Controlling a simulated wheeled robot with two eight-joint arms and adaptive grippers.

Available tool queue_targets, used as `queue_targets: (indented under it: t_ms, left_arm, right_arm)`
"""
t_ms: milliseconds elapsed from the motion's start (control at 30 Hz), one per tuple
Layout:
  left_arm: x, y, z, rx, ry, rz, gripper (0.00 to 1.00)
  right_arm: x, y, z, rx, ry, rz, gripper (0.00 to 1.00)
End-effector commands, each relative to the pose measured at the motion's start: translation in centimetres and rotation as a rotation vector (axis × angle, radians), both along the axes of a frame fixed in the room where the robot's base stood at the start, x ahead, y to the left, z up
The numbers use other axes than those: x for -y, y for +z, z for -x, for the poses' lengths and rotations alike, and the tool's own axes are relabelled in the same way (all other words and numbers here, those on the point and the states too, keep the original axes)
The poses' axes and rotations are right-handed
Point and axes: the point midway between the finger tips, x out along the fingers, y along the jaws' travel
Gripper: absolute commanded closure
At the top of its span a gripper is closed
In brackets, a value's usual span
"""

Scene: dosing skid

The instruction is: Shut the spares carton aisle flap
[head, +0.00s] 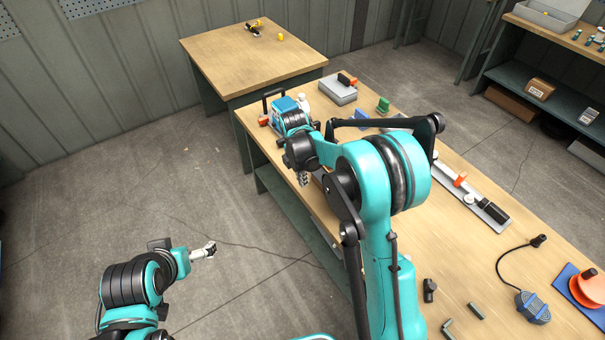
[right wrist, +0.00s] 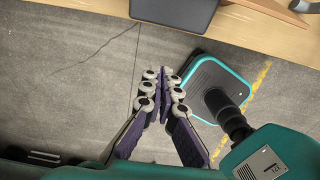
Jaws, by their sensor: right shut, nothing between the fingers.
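I cannot make out the spares carton for certain; my right arm covers part of the near bench. A dark grey panel (right wrist: 175,8) juts past the bench edge at the top of the right wrist view; I cannot tell whether it is the carton's aisle flap. My right gripper (head: 304,180) hangs at the bench's aisle edge. In the right wrist view its fingers (right wrist: 163,88) are together and empty, over the floor and apart from the panel. My left gripper (head: 209,250) is over the floor at lower left, too small to tell its opening.
The long wooden bench (head: 465,270) carries a blue device (head: 285,104), a grey case (head: 338,91) and a rail fixture (head: 475,196). A small brown box (head: 540,88) sits on the far right shelf. The aisle floor (head: 190,190) is clear.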

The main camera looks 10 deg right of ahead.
Motion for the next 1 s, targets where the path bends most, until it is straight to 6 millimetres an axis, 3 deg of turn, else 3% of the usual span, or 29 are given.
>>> queue_targets:
  t_ms: [167, 300, 500, 1000]
  left_arm:
    - [0.0, -1.0, 0.0, 0.0, 0.0, 0.0, 0.02]
    - [0.0, -0.9, 0.0, 0.0, 0.0, 0.0, 0.02]
    - [0.0, -1.0, 0.0, 0.0, 0.0, 0.0, 0.02]
    - [0.0, -0.9, 0.0, 0.0, 0.0, 0.0, 0.02]
  right_arm:
    - [0.4, -4.0, -0.2, 0.001, -0.001, 0.0, 1.0]
    - [2.3, -2.9, -0.8, 0.001, -0.004, 0.0, 1.0]
    - [3.6, -2.2, -1.3, 0.001, -0.002, 0.0, 1.0]
    - [3.9, -2.0, -1.4, -0.002, -0.002, -0.009, 1.0]
